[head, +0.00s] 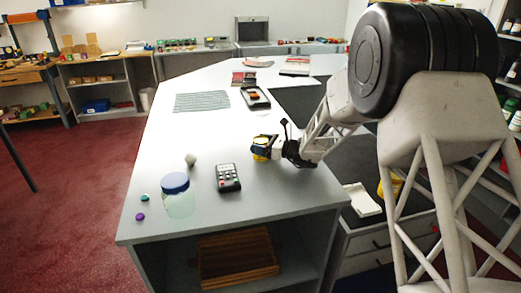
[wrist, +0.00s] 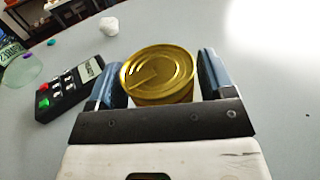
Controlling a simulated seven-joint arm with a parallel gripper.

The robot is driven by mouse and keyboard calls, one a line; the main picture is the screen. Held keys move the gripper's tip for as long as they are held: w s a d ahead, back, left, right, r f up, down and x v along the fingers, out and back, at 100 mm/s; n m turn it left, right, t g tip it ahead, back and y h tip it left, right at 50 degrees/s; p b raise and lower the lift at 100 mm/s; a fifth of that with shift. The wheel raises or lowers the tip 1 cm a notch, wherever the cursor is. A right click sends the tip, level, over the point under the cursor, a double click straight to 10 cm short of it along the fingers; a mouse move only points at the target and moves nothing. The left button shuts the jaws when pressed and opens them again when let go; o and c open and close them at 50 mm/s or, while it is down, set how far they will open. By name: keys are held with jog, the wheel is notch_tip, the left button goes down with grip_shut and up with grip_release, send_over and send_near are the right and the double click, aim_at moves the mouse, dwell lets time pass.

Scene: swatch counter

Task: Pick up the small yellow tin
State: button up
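The small yellow tin (wrist: 158,72) is a low round gold-yellow can with a ringed lid. In the wrist view it sits upright between the two blue fingers of my gripper (wrist: 161,80). A narrow gap shows at the right finger; the left finger is very close to the tin, and I cannot tell if it touches. The gripper looks open around it. The tin's lower front is hidden by the gripper's dark bar. In the head view the tin (head: 260,157) shows at the counter surface beneath my gripper (head: 262,147).
On the grey counter (head: 200,135), a remote (head: 228,178) lies left of the gripper. A blue-lidded jar (head: 178,196), a whitish lump (head: 190,159), and teal (head: 145,198) and purple (head: 140,217) pieces lie farther left. A black tray (head: 255,98) and striped mat (head: 202,102) lie behind.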

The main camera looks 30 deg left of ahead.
aim_at(261, 140)
jog(key=c, duration=0.8)
jog(key=shift+r, duration=0.15)
jog(key=shift+r, duration=1.5)
jog(key=shift+s+d+r, duration=0.2)
jog(key=shift+s, duration=0.05)
jog(key=s+d, duration=0.3)
jog(key=s+d+r, duration=0.1)
jog(key=s+d, duration=0.6)
jog(key=s, duration=0.1)
jog(key=shift+s+d+r, duration=0.15)
jog(key=shift+d, duration=0.05)
